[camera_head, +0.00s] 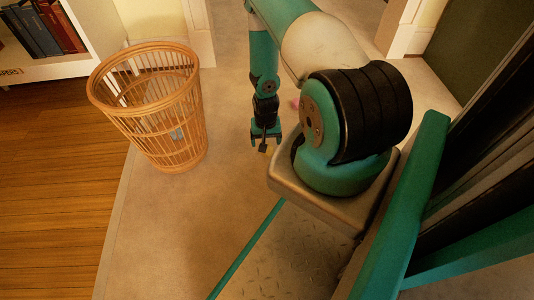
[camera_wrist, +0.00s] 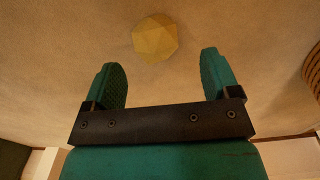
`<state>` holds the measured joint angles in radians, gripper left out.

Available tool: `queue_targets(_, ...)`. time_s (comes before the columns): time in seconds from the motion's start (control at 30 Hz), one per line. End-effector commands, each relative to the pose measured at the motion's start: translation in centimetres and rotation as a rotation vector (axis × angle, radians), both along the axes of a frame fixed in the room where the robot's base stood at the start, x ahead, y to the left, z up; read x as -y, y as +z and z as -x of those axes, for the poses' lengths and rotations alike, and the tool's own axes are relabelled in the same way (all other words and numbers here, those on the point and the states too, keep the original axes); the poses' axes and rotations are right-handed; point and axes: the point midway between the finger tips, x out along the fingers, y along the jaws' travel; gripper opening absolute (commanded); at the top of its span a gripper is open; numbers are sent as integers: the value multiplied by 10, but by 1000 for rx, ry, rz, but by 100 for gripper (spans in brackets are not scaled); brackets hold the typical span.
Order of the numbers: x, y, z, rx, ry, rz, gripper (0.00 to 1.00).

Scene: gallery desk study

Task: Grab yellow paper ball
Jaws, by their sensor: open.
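The yellow paper ball (camera_wrist: 155,38) is a faceted, crumpled lump on the beige carpet. In the wrist view it lies just beyond my fingertips, roughly centred between the two fingers. My gripper (camera_wrist: 160,80) is open, with its teal finger pads spread apart and nothing between them. In the head view my gripper (camera_head: 266,145) points down near the carpet, to the right of the basket. A small bit of yellow (camera_head: 271,149) shows at its fingertips there, and the rest of the ball is hidden. I cannot tell the exact gap between fingers and ball.
A wicker basket (camera_head: 150,108) with pale paper inside stands left of my gripper; its edge also shows at the right of the wrist view (camera_wrist: 313,70). A small pink thing (camera_head: 295,103) lies behind my arm. A bookshelf (camera_head: 62,68) stands at the upper left. Carpet in front is clear.

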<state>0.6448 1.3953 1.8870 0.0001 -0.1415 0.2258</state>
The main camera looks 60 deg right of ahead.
Motion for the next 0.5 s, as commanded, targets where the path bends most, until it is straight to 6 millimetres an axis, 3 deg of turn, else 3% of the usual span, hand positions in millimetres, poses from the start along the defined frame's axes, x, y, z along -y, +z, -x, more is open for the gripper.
queue_targets(0.37, -1, -48, 6, -1, 0, -1, 82)
queue_targets(0.5, -1, -53, 6, 0, 0, 0, 82)
